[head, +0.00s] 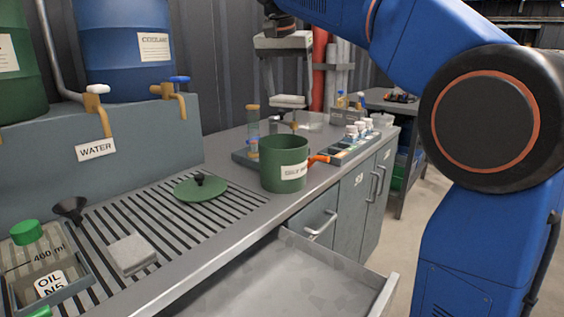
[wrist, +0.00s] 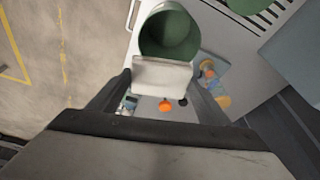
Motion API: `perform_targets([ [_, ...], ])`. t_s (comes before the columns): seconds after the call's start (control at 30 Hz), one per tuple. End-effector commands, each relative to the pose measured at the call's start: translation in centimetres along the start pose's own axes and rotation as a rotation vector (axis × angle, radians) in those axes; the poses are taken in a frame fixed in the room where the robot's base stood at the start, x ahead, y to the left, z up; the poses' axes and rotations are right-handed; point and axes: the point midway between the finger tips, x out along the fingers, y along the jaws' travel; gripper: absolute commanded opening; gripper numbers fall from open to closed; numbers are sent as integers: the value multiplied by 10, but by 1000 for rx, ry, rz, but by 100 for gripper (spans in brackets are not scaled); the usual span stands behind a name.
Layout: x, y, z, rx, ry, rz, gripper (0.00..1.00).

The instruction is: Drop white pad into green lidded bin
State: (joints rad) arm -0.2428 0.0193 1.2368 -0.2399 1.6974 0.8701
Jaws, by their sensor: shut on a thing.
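My gripper (head: 287,95) is shut on a white pad (head: 288,101) and holds it in the air above the bench. In the wrist view the pad (wrist: 162,76) sits between the fingertips and overlaps the near part of the green bin. The green bin (head: 284,170) stands upright and open on the bench, with a white label; its dark inside shows in the wrist view (wrist: 168,35). Its round green lid (head: 200,190) with a black knob lies apart on the slatted grate. In the head view the pad appears above and beyond the bin's rim.
Another pale block (head: 131,254) lies on the grate (head: 150,225), near an oil container (head: 45,272) and black funnel (head: 70,207). A tray (head: 362,146) with small bottles stands behind the bin. An open drawer (head: 275,275) juts out in front. Blue and green drums stand at the back left.

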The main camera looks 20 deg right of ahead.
Motion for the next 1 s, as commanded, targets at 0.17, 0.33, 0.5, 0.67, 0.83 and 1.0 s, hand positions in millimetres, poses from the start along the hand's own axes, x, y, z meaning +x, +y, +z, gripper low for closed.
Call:
perform_targets([
  [0.17, 19, 0, 6, 1, -1, 1, 50],
  [0.33, 35, 0, 11, 1, -1, 2, 50],
  [0.5, 44, 0, 13, 1, 0, 1, 50],
  [0.67, 47, 0, 14, 1, 0, 0, 50],
  [0.83, 47, 0, 14, 1, 0, 1, 50],
  [1.0, 47, 0, 14, 1, 0, 1, 93],
])
